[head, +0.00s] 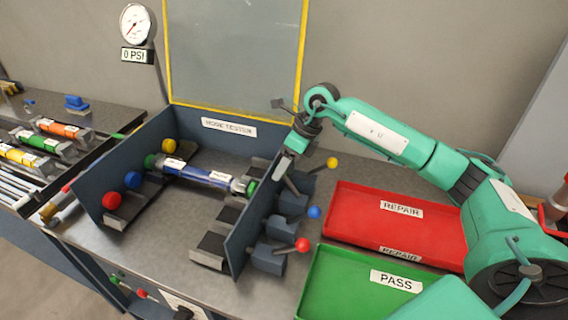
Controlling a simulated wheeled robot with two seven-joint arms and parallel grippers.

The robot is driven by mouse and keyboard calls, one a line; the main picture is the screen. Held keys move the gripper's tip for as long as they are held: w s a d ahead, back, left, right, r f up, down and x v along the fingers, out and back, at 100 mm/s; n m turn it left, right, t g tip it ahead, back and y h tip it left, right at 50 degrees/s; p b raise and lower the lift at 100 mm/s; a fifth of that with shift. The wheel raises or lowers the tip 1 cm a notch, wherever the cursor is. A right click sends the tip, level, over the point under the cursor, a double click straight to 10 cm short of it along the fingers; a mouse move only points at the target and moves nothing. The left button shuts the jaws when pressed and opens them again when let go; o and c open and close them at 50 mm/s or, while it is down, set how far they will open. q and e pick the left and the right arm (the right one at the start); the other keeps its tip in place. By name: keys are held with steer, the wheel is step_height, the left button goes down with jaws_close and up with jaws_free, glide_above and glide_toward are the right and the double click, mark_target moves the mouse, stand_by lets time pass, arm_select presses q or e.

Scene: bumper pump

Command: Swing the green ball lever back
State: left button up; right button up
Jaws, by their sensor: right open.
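The hose tester (110,187) is a dark blue-grey open-topped box on the bench. Yellow (333,162), blue (314,212) and red (302,244) ball levers stick out from the right wall. My right gripper (282,167) is open, pointing down at the right wall's far part, near the yellow lever. I cannot tell whether it touches anything. My left gripper is out of view.
A red REPAIR tray (350,222) and a green PASS tray (330,285) lie right of the levers. A yellow-framed clear panel (235,60) stands behind the tester. The gauge (135,25) reads 0 PSI. A rack with several hose pieces (60,130) is at left.

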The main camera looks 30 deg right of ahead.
jaws_close()
stand_by(0.4)
